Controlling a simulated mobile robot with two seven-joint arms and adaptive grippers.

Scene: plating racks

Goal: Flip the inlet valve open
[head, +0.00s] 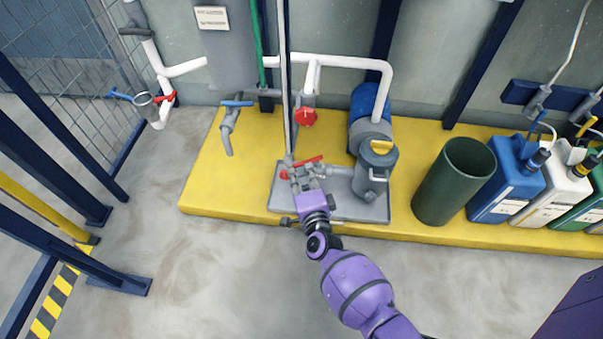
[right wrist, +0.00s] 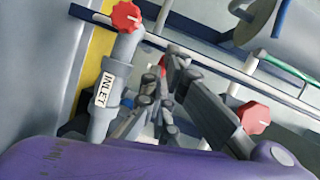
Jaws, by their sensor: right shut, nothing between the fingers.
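A grey pipe fitting with an INLET label (right wrist: 103,90) stands at the left of the right wrist view, with a red handle (right wrist: 125,16) at its upper end. A second red handle (right wrist: 253,117) is at the right there. In the head view a red lever (head: 308,160) sits on the pipework by the pump filter, just beyond my right gripper (head: 304,178). My right gripper (right wrist: 163,80) is shut and empty, its fingers beside the INLET fitting; contact cannot be told. Which head-view handle belongs to the INLET fitting is unclear. My left gripper is not in view.
A red round handle (head: 306,117) is on the pipe behind. A blue-handled tap (head: 230,118) stands left. A grey canister (head: 374,172) is close on the right, then a green bin (head: 452,182) and several jugs. The yellow platform (head: 215,180) is bare at left.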

